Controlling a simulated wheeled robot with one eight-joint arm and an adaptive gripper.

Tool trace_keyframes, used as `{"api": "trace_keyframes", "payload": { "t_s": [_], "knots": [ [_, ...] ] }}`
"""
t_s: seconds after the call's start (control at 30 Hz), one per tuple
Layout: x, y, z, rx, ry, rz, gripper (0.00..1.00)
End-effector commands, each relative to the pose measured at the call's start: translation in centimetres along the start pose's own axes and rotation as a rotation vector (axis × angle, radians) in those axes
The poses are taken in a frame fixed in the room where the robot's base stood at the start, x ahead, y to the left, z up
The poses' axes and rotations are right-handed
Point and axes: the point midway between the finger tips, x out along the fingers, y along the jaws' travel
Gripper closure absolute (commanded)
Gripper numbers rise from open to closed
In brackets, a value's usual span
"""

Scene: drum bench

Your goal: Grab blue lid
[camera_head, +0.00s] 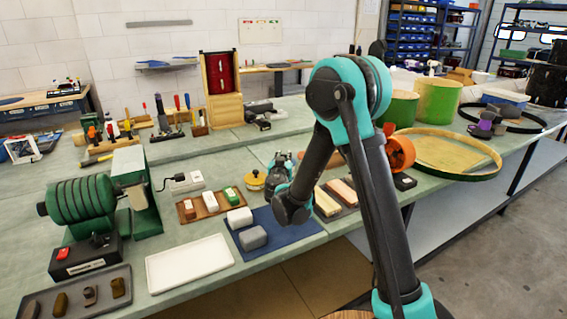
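I cannot clearly make out a separate blue lid. A pale container with a light blue top (506,97) stands at the far right of the bench, but I cannot tell whether that top is a lid. My arm rises in front of the bench and bends back down. My gripper (279,167) appears small and dark near the bench middle, beside a yellow round tin (252,181) and partly hidden by my arm. Its fingers are too unclear to tell whether they are open or hold anything.
A blue mat (285,241) with grey and white blocks lies at front centre. A white tray (189,264) and a green machine (85,205) stand left. Wooden hoops (445,176) and green drum shells (436,100) stand right.

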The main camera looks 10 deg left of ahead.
Motion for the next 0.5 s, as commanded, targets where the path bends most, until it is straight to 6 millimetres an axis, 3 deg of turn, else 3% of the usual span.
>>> {"api": "trace_keyframes", "payload": {
  "t_s": [0.1,0.5],
  "knots": [
    [-0.01,-0.01,0.00,0.000,0.000,0.000,1.00],
    [-0.04,0.01,-0.28,0.000,0.000,0.000,1.00]
  ]
}}
